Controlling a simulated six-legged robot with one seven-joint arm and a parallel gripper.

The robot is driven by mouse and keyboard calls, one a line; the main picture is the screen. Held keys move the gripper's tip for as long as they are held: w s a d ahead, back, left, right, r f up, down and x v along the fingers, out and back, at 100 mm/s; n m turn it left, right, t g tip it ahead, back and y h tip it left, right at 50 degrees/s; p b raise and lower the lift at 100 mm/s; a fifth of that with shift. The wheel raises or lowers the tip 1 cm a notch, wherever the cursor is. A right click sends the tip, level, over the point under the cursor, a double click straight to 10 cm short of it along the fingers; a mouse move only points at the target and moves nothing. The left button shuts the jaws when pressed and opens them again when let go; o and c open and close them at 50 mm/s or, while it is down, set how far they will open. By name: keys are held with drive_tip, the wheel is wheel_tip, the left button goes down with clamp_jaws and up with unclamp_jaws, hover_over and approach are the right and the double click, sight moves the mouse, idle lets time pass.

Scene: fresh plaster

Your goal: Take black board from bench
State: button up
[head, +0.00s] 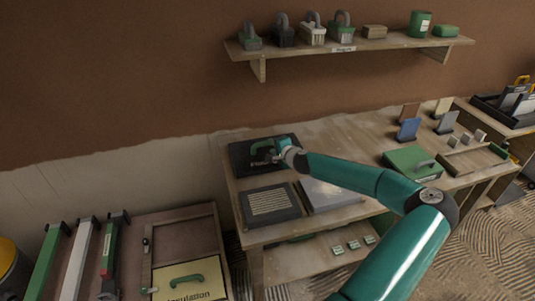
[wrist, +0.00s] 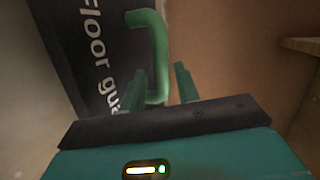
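The black board (head: 240,158) lies on the left back part of the wooden bench (head: 335,132), near the wall. It has a green handle (head: 262,147). In the wrist view the black board (wrist: 95,50) shows white lettering, partly readable as "Floor", and the green handle (wrist: 157,45) stands out from it. My gripper (head: 280,150) is over the right part of the board, at the handle. In the wrist view my gripper's fingers (wrist: 162,88) are apart, with the handle's near end between or just beyond them. I cannot tell whether they touch it.
A dark board with a pale ribbed panel (head: 270,203) and a light grey board (head: 328,194) lie in front. A green case (head: 412,163) and small blocks are to the right. A wall shelf (head: 350,44) with tools hangs above. A yellow-lidded crate (head: 188,281) stands lower left.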

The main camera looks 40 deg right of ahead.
sight(269, 144)
drive_tip(key=x, duration=0.5)
drive_tip(key=shift+w+d, duration=0.1)
drive_tip(key=shift+w, duration=0.15)
drive_tip(key=shift+c, duration=0.4)
drive_tip(key=shift+r, duration=0.1)
clamp_jaws()
